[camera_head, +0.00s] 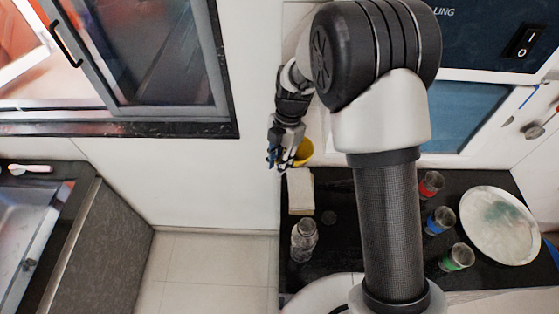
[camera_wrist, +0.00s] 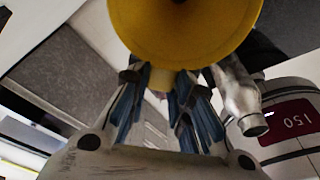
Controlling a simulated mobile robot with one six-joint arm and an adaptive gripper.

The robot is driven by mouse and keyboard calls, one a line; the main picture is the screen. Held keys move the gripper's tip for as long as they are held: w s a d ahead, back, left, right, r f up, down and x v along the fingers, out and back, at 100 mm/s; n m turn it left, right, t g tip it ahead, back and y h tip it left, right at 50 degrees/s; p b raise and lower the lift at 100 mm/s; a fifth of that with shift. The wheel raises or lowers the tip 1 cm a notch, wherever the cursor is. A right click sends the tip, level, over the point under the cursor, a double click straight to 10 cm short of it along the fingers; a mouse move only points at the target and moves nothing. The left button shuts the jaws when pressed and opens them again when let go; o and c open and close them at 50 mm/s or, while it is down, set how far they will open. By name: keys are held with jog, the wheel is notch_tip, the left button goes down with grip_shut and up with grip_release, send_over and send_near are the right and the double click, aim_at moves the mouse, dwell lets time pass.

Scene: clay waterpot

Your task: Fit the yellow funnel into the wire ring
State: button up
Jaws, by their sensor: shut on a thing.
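My gripper (camera_head: 279,154) is at the left of my arm, in front of the white wall and above the black counter. In the wrist view its blue-padded fingers (camera_wrist: 165,95) are shut on the yellow funnel's narrow neck. The yellow funnel (camera_head: 304,153) sits just right of the fingers in the head view, partly hidden by them. In the wrist view the funnel (camera_wrist: 185,45) fills the top middle, its wide mouth facing the camera. I cannot make out the wire ring in either view.
The black counter (camera_head: 335,250) holds a white block (camera_head: 300,190), a clear bottle (camera_head: 304,240), red (camera_head: 430,185), blue (camera_head: 438,221) and green (camera_head: 457,257) cups, and a large plate (camera_head: 500,225).

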jog(key=o, duration=1)
notch_tip(320, 180, up, 10)
jog(key=shift+s, duration=0.1)
dwell(0.8)
